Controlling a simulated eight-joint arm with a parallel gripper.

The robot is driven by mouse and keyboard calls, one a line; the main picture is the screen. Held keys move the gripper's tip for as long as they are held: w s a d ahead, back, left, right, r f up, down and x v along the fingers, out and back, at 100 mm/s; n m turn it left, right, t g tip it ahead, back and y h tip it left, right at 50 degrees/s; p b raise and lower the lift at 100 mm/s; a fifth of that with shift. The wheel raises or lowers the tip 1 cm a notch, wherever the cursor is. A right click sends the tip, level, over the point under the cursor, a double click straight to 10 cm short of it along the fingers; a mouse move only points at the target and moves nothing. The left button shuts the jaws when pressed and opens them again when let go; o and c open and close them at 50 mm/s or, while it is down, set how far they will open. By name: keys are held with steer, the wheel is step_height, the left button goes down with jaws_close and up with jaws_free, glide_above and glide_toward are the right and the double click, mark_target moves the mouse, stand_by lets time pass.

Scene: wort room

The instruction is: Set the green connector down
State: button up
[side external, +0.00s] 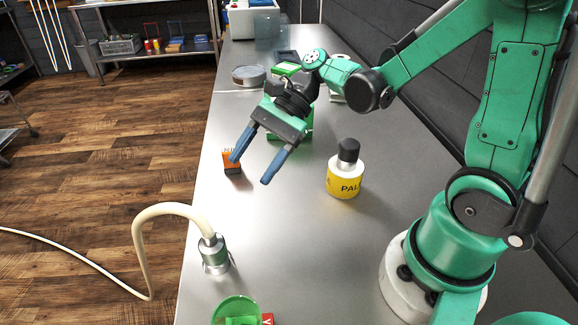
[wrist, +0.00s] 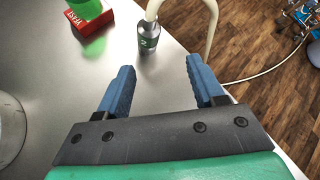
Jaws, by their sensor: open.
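A hose connector (side external: 215,254) with a grey metal body stands upright on the steel bench near its left edge, with a cream hose rising from its top. In the wrist view, the connector (wrist: 149,37) shows a greenish marking and stands beyond the fingertips, between their lines. My gripper (side external: 251,169) is open with blue fingers, above the bench and apart from the connector. In the wrist view, my gripper (wrist: 160,64) has nothing between its fingers.
A green container (side external: 237,309) and a red box (wrist: 88,20) stand near the connector. The hose (side external: 145,245) drops over the bench edge. Bare bench lies between bottle and connector.

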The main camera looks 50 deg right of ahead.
steer(key=s+d+r+n+t+h, duration=0.2)
steer(key=d+n+t+h, duration=0.3)
steer(key=n+h, duration=0.5)
steer(key=n, duration=0.5)
steer(key=shift+d+t, duration=0.25)
steer(key=shift+t, duration=0.15)
